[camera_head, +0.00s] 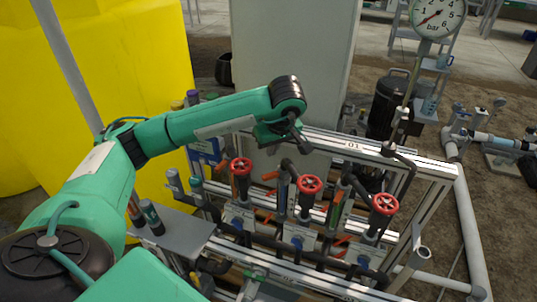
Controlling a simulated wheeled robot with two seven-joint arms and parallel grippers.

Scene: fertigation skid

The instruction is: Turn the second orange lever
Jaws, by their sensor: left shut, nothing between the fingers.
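Several small orange levers sit among the pipes of the skid. One upper-left lever (270,176) is just below and left of my left gripper, and another lever (338,197) is in the middle, right of the central red wheel. A lower lever (341,240) shows near the middle bottom. Which one counts as second I cannot tell. My left gripper (297,143) is shut and empty, in front of the top rail and above the levers, apparently touching none. Its fingers are dark and small in view. My right gripper is not in view.
Three red handwheels (310,185) on black pipes stand close to the levers. An aluminium frame rail (375,153) marked 01 runs behind. A pressure gauge (437,17) stands at upper right, a yellow tank (120,60) at left. A grey shelf (180,237) holds bottles.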

